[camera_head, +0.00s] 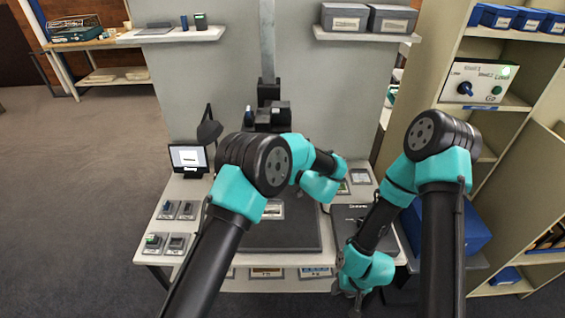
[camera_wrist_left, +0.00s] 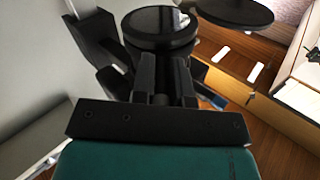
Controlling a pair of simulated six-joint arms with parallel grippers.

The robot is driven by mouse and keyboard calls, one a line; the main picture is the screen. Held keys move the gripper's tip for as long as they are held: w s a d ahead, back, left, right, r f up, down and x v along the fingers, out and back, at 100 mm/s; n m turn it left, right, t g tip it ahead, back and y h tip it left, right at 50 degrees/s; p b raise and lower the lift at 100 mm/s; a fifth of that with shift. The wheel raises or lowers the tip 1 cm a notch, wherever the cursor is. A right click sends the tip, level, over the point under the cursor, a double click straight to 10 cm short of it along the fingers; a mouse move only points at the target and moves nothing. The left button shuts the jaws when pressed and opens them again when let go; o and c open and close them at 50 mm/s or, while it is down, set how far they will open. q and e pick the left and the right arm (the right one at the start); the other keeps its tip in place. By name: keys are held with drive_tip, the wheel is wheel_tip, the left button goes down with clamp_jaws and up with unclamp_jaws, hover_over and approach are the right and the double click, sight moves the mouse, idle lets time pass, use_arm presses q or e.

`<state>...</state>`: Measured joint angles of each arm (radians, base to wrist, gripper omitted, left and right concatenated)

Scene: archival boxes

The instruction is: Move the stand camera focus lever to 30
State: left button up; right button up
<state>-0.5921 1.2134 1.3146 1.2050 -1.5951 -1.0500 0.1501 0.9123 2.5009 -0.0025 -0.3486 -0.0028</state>
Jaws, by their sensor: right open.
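The stand camera (camera_head: 268,113) is a dark body on a grey vertical column above the copy stand, partly covered by my left arm. In the left wrist view, a round black lens-like part (camera_wrist_left: 160,24) and dark blocks (camera_wrist_left: 95,45) are close ahead of my left gripper (camera_wrist_left: 163,70). Its dark fingers overlap these parts, so contact and finger gap are unclear. I cannot make out the focus lever or its 30 mark. In the head view the left fingers are hidden behind the arm. My right gripper (camera_head: 345,290) is open, low at the table's front edge.
A dark base board (camera_head: 285,236) lies under the camera. A small screen (camera_head: 188,158) and a black lamp (camera_head: 208,130) stand left of it. Small devices (camera_head: 178,210) sit front left. A shelf unit (camera_head: 450,45) with a control box (camera_head: 478,82) stands right.

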use_arm(q)
drive_tip(key=o, duration=0.5)
drive_tip(key=shift+d, duration=0.1)
drive_tip(key=v, duration=1.2)
drive_tip(key=shift+w, duration=0.1)
